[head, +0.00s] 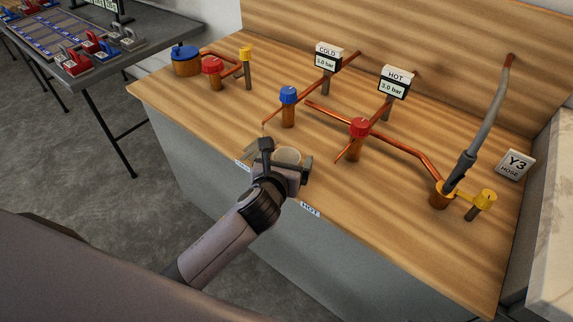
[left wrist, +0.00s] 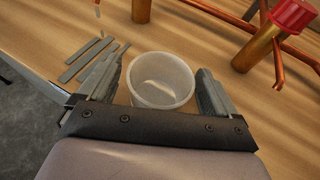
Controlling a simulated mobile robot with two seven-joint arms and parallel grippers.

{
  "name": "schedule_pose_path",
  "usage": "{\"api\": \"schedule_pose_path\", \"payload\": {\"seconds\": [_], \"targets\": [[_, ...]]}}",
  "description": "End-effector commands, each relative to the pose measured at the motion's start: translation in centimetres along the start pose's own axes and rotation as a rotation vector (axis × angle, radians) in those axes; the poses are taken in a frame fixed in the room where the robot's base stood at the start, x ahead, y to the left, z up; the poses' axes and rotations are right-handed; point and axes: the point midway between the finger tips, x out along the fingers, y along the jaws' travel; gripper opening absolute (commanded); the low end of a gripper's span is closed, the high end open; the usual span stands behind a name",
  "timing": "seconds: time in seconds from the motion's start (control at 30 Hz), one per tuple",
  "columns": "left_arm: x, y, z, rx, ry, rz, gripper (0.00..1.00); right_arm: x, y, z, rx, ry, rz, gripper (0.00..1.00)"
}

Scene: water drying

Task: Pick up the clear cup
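The clear cup (left wrist: 162,80) stands upright on the wooden counter, seen from above in the left wrist view. In the head view its rim (head: 288,155) shows just beyond my left gripper (head: 283,163), which hides most of it. In the left wrist view my left gripper (left wrist: 155,88) is open, with one finger on each side of the cup. Small gaps seem to show between the fingers and the cup, though contact low down is hidden. My right gripper is not in view.
A red-capped valve (head: 358,129) and a blue-capped valve (head: 288,95) with copper pipes stand behind the cup. Flat grey strips (left wrist: 88,55) lie left of it. A yellow-handled valve with a grey hose (head: 470,150) stands at right.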

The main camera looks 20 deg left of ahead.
Motion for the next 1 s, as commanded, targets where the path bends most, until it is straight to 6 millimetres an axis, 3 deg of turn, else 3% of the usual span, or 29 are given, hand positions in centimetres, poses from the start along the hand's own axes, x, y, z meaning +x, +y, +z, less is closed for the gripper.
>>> {"api": "schedule_pose_path", "payload": {"seconds": [0.03,0.17,0.67,0.87,1.0], "targets": [[0.0,0.0,0.0,0.0,0.0,0.0,0.79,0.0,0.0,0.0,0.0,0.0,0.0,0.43],[0.0,0.0,0.0,0.0,0.0,0.0,0.38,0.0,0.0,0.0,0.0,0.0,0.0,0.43],[-0.2,0.0,0.7,0.001,-0.003,0.0,0.37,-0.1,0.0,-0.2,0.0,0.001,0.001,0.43],[-1.2,0.0,3.3,0.002,-0.006,0.0,0.37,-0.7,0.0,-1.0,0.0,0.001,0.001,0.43],[-2.4,0.1,6.8,0.001,-0.008,-0.001,0.37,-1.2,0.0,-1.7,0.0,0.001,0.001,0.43]]}}
